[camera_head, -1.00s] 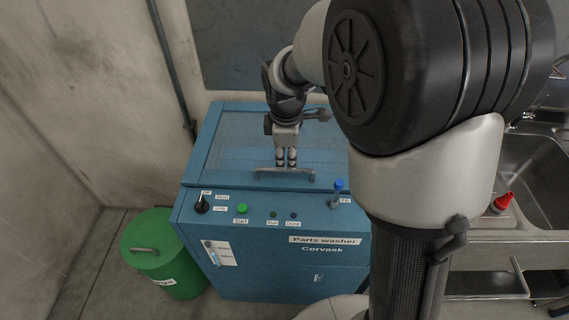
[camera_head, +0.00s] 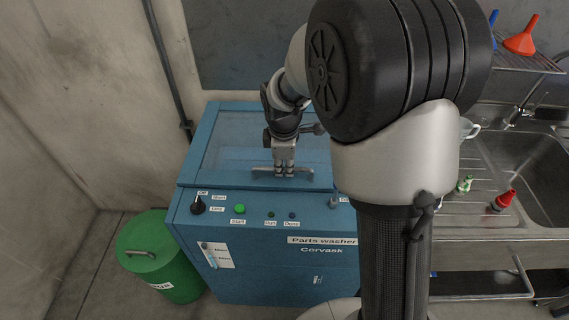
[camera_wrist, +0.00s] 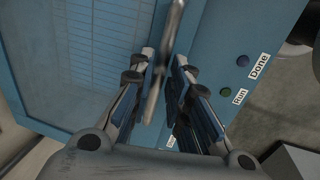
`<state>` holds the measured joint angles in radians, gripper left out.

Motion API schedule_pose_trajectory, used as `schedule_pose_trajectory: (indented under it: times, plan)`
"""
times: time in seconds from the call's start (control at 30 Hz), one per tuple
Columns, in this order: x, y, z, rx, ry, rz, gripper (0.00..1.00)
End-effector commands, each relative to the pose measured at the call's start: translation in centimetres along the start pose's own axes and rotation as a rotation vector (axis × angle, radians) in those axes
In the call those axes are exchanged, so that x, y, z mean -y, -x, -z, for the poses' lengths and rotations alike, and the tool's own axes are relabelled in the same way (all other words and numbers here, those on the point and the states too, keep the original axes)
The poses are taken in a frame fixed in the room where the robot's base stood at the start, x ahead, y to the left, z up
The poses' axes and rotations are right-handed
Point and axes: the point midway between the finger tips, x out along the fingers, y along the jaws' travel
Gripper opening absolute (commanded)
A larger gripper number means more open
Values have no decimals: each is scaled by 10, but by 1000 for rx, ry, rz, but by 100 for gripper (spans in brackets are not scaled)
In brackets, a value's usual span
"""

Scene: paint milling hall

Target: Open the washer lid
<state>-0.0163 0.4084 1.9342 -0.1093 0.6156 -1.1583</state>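The blue parts washer (camera_head: 262,262) stands ahead, with its lid (camera_head: 232,150) down; the lid has a window. A grey bar handle (camera_head: 304,172) runs along the lid's front edge. My gripper (camera_head: 284,172) points down at the middle of this handle. In the wrist view my gripper (camera_wrist: 164,60) has one finger on each side of the handle (camera_wrist: 160,75). Narrow gaps show between the fingertips and the bar, so the fingers look open around it. My arm covers the washer's right side in the head view.
The front panel carries a black knob (camera_head: 198,206), a green start button (camera_head: 239,209) and small lamps. A green bin (camera_head: 160,262) stands at the left by the wall. At the right are a sink (camera_head: 520,165), a red bottle (camera_head: 503,200) and a rack with an orange funnel (camera_head: 521,42).

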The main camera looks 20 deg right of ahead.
Motion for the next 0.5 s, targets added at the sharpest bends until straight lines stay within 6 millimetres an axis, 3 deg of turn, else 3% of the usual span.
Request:
schedule_pose_trajectory:
  times: [0.2, 0.5]
  plan:
    - [0, 0, 0, 0, 0, 0, 0]
    - [0, 0, 0, 0, 0, 0, 0]
